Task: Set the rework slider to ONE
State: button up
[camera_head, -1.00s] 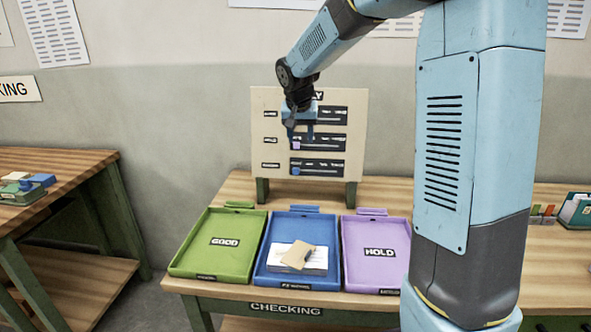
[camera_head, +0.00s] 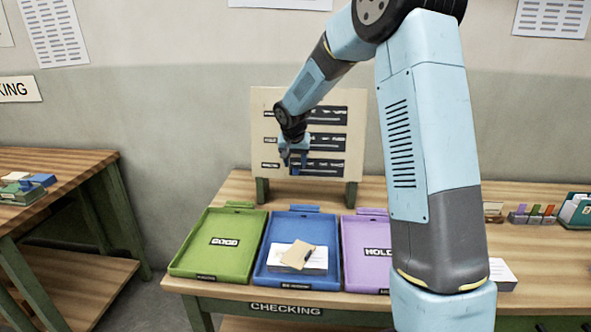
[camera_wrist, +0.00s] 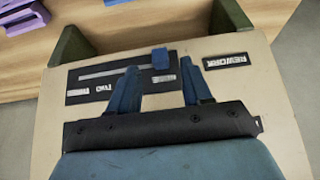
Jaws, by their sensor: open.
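The tally board (camera_head: 355,130) stands on the table with three slider rows. Its bottom row is the rework slider (camera_head: 325,167), whose REWORK label (camera_wrist: 229,61) appears upside down in the wrist view. The blue rework knob (camera_wrist: 160,57) is at the right end of its track in that view, the left end in the head view.
Below the board lie a green GOOD tray (camera_head: 190,262), a blue tray (camera_head: 266,270) with papers and a tan card, and a purple HOLD tray (camera_head: 355,275). My arm covers part of the table's right side. The board's legs (camera_wrist: 70,45) flank the slider.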

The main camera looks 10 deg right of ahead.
aim_at(295, 170)
jog(key=shift+x, duration=2.05)
grip_shut()
